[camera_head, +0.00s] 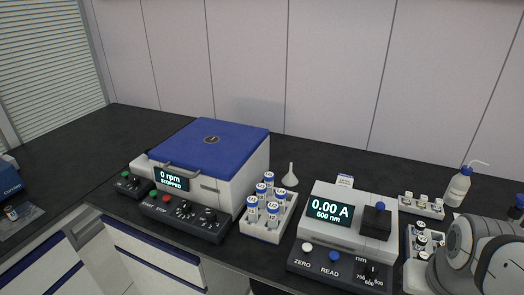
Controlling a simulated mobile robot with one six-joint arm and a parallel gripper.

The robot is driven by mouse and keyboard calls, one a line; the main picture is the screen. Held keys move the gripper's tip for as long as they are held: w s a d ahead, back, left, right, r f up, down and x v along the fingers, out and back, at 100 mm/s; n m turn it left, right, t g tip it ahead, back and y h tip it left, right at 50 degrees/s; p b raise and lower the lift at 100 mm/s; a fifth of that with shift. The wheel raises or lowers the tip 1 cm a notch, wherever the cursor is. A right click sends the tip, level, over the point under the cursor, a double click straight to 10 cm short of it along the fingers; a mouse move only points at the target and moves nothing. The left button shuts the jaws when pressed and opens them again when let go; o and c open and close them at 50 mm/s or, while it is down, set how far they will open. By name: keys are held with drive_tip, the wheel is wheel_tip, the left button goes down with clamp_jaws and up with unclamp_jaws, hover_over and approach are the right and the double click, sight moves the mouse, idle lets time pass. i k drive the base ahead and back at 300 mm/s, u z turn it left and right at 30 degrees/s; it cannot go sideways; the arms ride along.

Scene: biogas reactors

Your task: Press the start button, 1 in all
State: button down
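A centrifuge (210,165) with a closed blue lid stands on the dark bench, left of the middle. Its display (172,179) reads 0 rpm, STOPPED. On its dark front panel a green button (152,195) sits at the left, with a label below that appears to read START. A red button (165,198) is just right of it, above a label that appears to read STOP. Nothing covers the green button. Part of my arm shows at the right edge, far from the centrifuge. The fingers of my gripper are not in view.
A spectrophotometer (343,211) reading 0.00 A, 600 nm stands to the right. A rack of capped tubes (262,231) and a funnel (290,174) lie between the devices. A small control box (128,185) sits left of the centrifuge. A wash bottle (458,188) stands at the right.

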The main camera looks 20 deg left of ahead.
sight(153, 193)
drive_tip(key=z, duration=1.75)
drive_tip(key=k, duration=2.1)
drive_tip(key=u, duration=2.3)
drive_tip(key=i, duration=1)
drive_tip(key=z, duration=0.05)
